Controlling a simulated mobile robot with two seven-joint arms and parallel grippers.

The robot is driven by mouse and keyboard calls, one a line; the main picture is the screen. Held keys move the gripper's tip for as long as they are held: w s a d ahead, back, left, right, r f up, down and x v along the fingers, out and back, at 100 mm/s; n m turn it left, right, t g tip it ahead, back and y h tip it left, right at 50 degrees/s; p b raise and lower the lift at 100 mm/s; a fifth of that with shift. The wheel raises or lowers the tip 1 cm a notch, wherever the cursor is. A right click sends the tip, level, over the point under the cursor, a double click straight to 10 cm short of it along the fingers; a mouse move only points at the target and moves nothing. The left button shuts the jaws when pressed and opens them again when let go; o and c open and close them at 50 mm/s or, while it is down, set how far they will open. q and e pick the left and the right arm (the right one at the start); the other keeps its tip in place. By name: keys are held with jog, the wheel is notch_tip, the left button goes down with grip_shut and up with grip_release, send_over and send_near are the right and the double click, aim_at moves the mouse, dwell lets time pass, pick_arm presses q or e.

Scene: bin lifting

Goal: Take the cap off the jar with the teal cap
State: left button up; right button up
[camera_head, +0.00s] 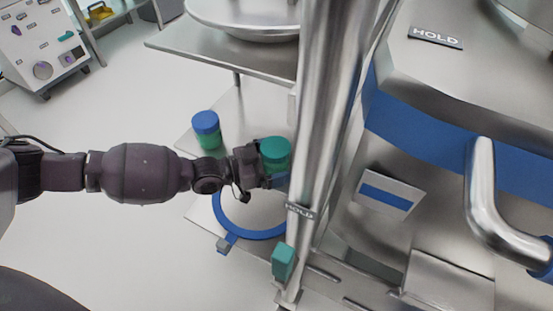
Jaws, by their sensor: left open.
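The jar with the teal cap (274,149) stands on a low metal shelf in the middle of the head view. Its body is green and partly hidden behind my left gripper. My left gripper (272,172) reaches in from the left and is open beside this jar, at about the height of its body just under the cap. Whether the fingers touch the jar cannot be told. The teal cap sits on the jar. My right gripper is not in view.
A second green jar with a blue cap (205,122) stands to the left on the shelf (240,110). A blue ring (222,214) lies nearer. A steel post (325,110) rises just right of the jar. A metal tray (215,45) is above; machinery with a bent handle (485,200) fills the right.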

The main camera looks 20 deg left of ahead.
aim_at(276, 146)
pick_arm(q)
jog(key=shift+r, duration=0.1)
jog(key=c, duration=1.1)
jog(key=shift+w+r, duration=0.1)
jog(key=shift+r, duration=0.2)
notch_tip(276, 146, up, 4)
jog(key=shift+p, duration=1.15)
jog(key=f+p+v, duration=0.2)
jog(key=p+v, duration=0.1)
jog(key=v, duration=1.5)
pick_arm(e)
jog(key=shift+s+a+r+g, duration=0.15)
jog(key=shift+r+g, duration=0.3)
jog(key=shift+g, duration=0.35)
